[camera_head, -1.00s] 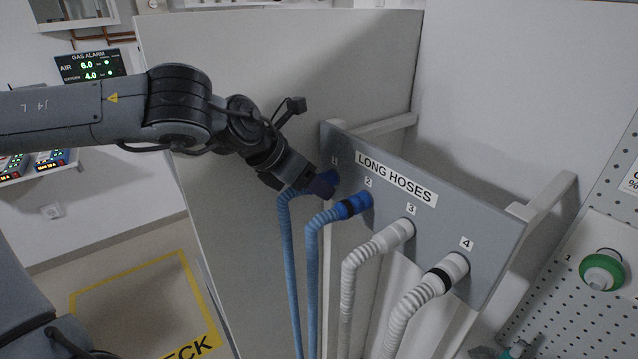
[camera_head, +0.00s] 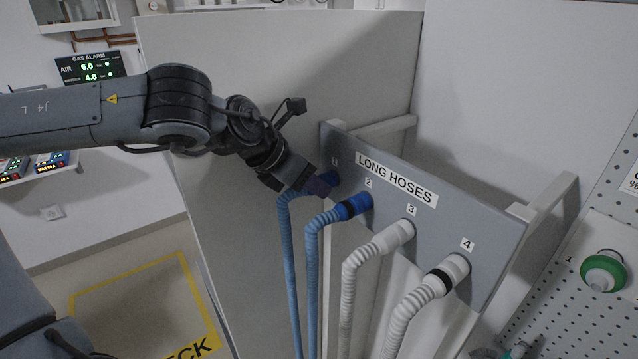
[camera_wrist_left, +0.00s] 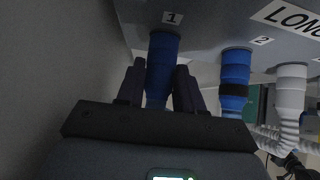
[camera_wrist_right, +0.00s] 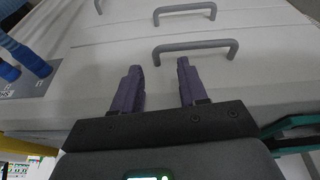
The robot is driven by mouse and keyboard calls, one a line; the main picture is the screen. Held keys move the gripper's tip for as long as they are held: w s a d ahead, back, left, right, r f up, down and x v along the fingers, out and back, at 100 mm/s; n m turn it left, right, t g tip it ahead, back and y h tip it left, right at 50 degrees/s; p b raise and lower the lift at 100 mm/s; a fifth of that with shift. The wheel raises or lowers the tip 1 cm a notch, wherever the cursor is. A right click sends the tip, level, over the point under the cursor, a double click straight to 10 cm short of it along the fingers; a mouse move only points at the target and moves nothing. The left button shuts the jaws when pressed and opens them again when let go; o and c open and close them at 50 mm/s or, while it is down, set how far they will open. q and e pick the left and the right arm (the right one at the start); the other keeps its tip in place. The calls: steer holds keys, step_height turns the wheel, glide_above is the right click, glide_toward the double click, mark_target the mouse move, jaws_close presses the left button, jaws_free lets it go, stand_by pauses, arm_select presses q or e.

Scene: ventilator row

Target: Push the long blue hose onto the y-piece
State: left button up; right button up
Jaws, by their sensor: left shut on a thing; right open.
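A plain blue corrugated hose (camera_head: 288,245) hangs from position 1 of the grey LONG HOSES panel (camera_head: 490,225). My left gripper (camera_head: 318,186) is at its blue end and covers part of it. In the left wrist view, the blue cuff (camera_wrist_left: 163,50) is between the fingers of my left gripper (camera_wrist_left: 160,88), shut on it, and its top still meets the panel under label 1. My right gripper (camera_wrist_right: 159,88) is open and empty. I cannot make out the y-piece clearly.
A second blue hose (camera_head: 355,206) with a black band hangs close beside at position 2. White hoses (camera_head: 392,238) (camera_head: 447,275) hang at 3 and 4. A pegboard with a green-ringed part (camera_head: 603,270) is at right. Grey handles (camera_wrist_right: 195,47) are ahead of my right gripper.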

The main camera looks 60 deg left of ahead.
mark_target(305, 194)
arm_select(q)
jaws_close()
steer(key=shift+s, duration=0.3)
steer(key=shift+s+d+b, duration=0.15)
steer(key=shift+s+b, duration=0.3)
steer(key=shift+s, duration=0.7)
steer(key=shift+s+d+b, duration=0.15)
steer(key=shift+s+b, duration=0.3)
steer(key=shift+s, duration=0.65)
steer(key=shift+w+a+p, duration=0.1)
steer(key=shift+w+p, duration=0.25)
steer(key=shift+w, duration=0.45)
steer(key=shift+w+a+p, duration=0.15)
steer(key=shift+w+p, duration=0.3)
steer(key=shift+w, duration=1)
